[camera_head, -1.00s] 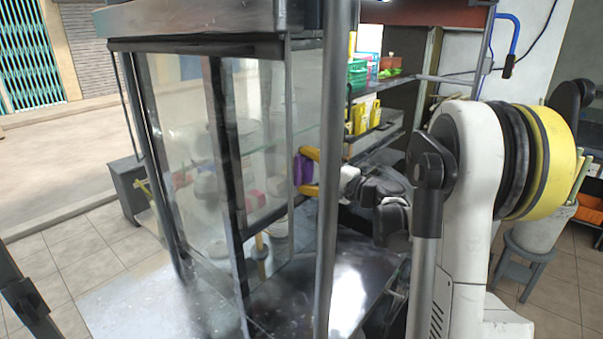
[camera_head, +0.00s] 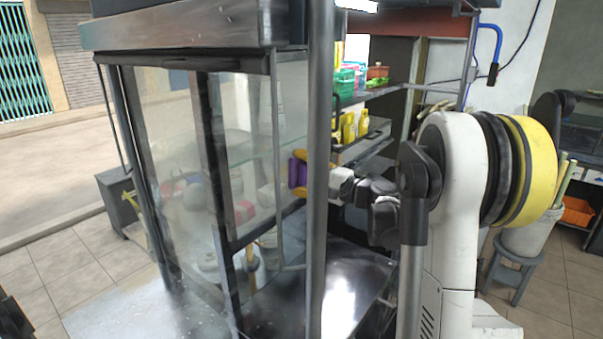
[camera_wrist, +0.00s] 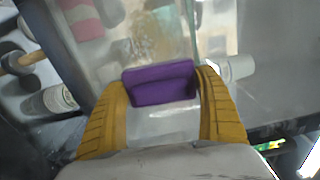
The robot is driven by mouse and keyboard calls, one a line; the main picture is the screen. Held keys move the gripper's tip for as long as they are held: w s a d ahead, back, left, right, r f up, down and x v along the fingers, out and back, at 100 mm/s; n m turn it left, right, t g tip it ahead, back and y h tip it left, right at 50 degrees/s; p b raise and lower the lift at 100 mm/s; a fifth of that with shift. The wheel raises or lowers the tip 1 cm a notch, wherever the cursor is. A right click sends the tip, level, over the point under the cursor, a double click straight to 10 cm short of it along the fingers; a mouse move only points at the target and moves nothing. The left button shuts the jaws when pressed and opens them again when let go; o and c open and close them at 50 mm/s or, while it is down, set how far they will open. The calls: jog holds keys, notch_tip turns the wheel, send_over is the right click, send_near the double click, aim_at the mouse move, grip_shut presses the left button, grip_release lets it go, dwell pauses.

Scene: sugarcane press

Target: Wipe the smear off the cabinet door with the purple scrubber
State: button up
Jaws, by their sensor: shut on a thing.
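The purple scrubber (camera_head: 297,173) is held between the yellow fingers of my gripper (camera_head: 299,174), beside the glass cabinet. In the wrist view the scrubber (camera_wrist: 160,83) spans the gap between both fingertips of my gripper (camera_wrist: 162,80), which is shut on it. The cabinet door (camera_wrist: 207,20) is clear glass ahead of the scrubber. A faint brownish, blotchy patch (camera_wrist: 150,42) shows just beyond the scrubber; it looks like the smear. I cannot tell whether the scrubber touches the glass. In the head view a grey post partly hides the wrist, and no smear is clear.
A vertical metal post (camera_head: 319,230) stands in front of my wrist. Shelves with yellow bottles (camera_head: 349,127) are behind it. A shiny metal tray (camera_head: 350,290) lies below my arm. Bottles and jars stand behind the glass. A stool (camera_head: 515,260) is at right.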

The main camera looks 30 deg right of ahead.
aim_at(267, 180)
jog(key=shift+s+a+b, duration=0.1)
jog(key=shift+s+a, duration=0.55)
jog(key=shift+a, duration=0.95)
jog(key=shift+s+a+b, duration=0.1)
jog(key=shift+s+a, duration=0.55)
jog(key=shift+a, duration=1)
jog(key=shift+s+a+b, duration=0.1)
jog(key=shift+s+a, duration=0.55)
jog(key=shift+a, duration=1.05)
jog(key=shift+s+r+p, duration=0.1)
jog(key=shift+r+p, duration=0.45)
jog(key=shift+r, duration=0.25)
jog(key=shift+w+d+b, duration=0.25)
jog(key=shift+w+d, duration=0.5)
jog(key=shift+d, duration=1.1)
jog(key=shift+w+d+b, duration=0.25)
jog(key=shift+w+d, duration=0.55)
jog(key=shift+d, duration=1.1)
jog(key=shift+w+d+b, duration=0.25)
jog(key=shift+w+d, duration=0.5)
jog(key=shift+d, duration=1.1)
jog(key=v, duration=0.6)
jog(key=shift+v, duration=1.5)
